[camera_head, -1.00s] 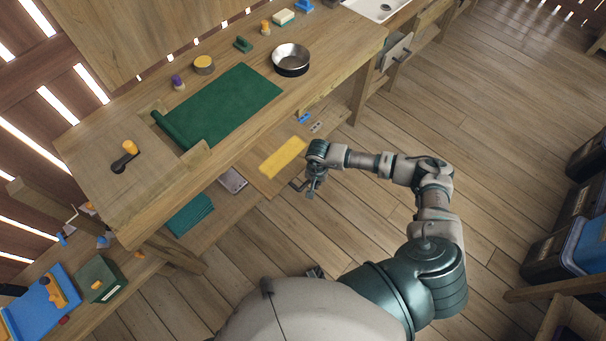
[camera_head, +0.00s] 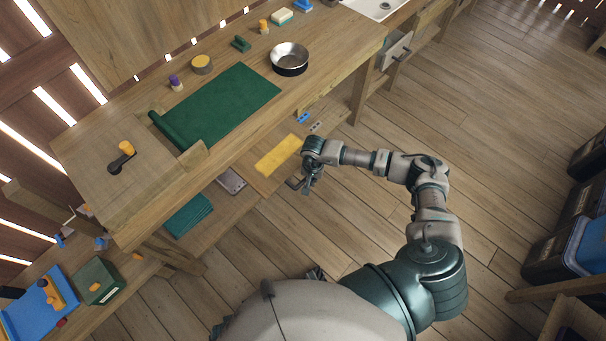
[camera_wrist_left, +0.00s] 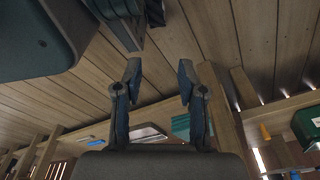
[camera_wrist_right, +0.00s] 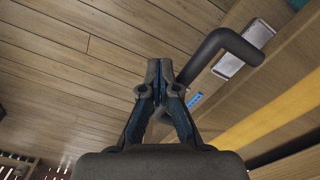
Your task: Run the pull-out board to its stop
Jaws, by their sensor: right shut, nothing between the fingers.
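The pull-out board (camera_head: 262,182) is a light wooden panel under the bench top, with a yellow sheet (camera_head: 278,157) lying on it. A dark bent handle (camera_head: 294,183) is on its front edge; in the right wrist view the handle (camera_wrist_right: 222,39) curves from a metal plate on the wood and passes behind my fingers. My right gripper (camera_head: 308,189), also in the right wrist view (camera_wrist_right: 160,66), is shut and empty right by the handle; whether it touches is unclear. My left gripper (camera_wrist_left: 159,72) is open and empty, away from the board.
The bench (camera_head: 330,72) carries a green mat (camera_head: 232,105), a metal bowl (camera_head: 290,58) and small items. Folded teal cloth (camera_head: 188,214) lies on the lower shelf. Open plank floor (camera_head: 480,160) lies right of the bench; dark bins (camera_head: 565,240) stand at far right.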

